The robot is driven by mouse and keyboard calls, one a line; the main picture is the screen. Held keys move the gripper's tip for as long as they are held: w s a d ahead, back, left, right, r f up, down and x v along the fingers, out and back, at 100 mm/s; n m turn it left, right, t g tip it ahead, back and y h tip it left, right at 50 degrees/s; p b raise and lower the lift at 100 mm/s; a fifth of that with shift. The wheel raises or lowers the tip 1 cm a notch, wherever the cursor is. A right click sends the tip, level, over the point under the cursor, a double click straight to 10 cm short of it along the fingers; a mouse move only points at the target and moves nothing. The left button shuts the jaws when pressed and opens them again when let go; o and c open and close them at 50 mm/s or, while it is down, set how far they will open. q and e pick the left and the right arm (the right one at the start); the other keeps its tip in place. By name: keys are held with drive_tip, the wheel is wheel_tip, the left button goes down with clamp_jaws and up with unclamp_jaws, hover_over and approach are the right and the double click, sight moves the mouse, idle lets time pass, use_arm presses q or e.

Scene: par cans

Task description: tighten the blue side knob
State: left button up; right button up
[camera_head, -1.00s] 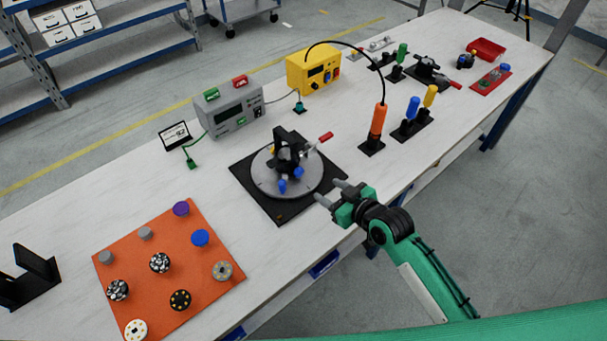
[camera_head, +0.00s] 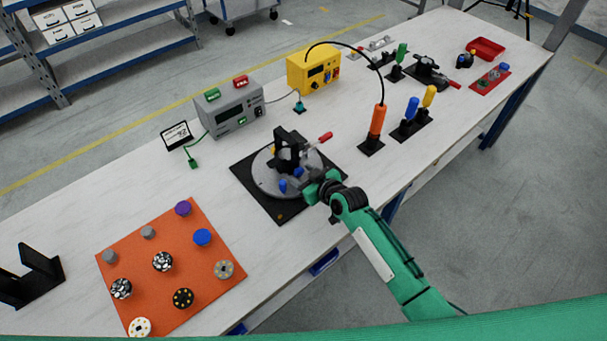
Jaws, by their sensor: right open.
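The black fixture (camera_head: 289,148) stands on a round grey turntable (camera_head: 266,184) on a black base plate (camera_head: 248,189). Two small blue knobs show low on its near side: the left blue knob (camera_head: 283,186) and the right blue knob (camera_head: 298,172). A red-handled lever (camera_head: 325,136) sticks out to the right. My right gripper (camera_head: 308,184) is open at the turntable's near right edge, close to the blue knobs. Its fingertips are small and partly merge with the disc, so I cannot tell whether they touch a knob. My left gripper is not in view.
An orange mat (camera_head: 187,268) with several round parts lies at the left front. A grey box (camera_head: 231,109) and a yellow box (camera_head: 313,71) stand behind the turntable. An orange-handled tool (camera_head: 376,125) stands upright to the right. Bare table lies between mat and turntable.

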drive_tip(key=c, duration=1)
